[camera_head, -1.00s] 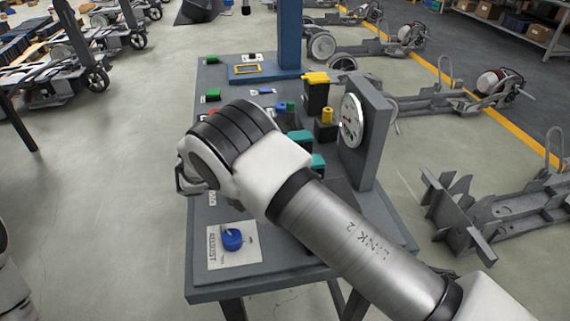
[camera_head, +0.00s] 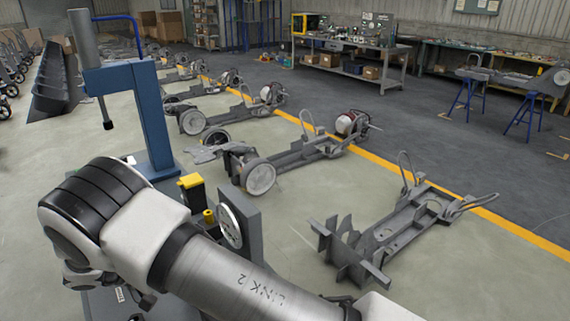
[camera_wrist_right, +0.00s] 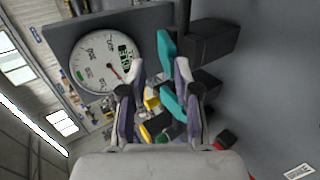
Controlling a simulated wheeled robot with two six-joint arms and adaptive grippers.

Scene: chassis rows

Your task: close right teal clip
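Two teal clips show in the right wrist view: an upper one (camera_wrist_right: 166,46) beside a dark block, and a lower one (camera_wrist_right: 172,102) beside another dark block. My right gripper (camera_wrist_right: 158,72) is open, with its fingers apart. The lower clip lies between the fingers in the picture, close to the right finger; I cannot tell whether they touch. The upper clip is just beyond the fingertips in the picture. In the head view my right arm hides the teal clips. My left gripper is not in view.
A round dial gauge (camera_wrist_right: 106,66) on a grey plate stands beside the clips; it also shows in the head view (camera_head: 230,226). A black block with a yellow top (camera_head: 190,182) and a blue post (camera_head: 155,120) stand behind. Chassis frames (camera_head: 385,235) lie on the floor to the right.

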